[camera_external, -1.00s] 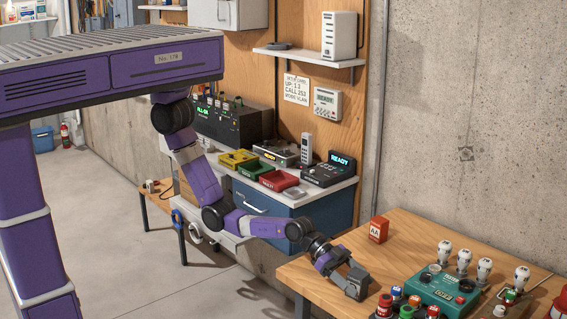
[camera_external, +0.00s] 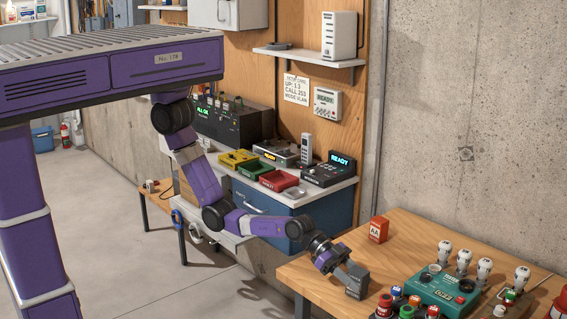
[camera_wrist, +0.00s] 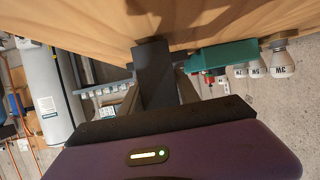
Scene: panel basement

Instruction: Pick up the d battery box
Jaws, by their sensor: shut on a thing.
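A red box marked AA (camera_external: 379,230) stands upright farther back on the bench, apart from my gripper.
Right of my gripper, a green device (camera_external: 442,290) stands on the workbench (camera_external: 325,270) with several white bulbs (camera_external: 463,262) behind it. Small red, blue and green capped items (camera_external: 397,303) stand close in front. The bench between gripper and AA box is clear.

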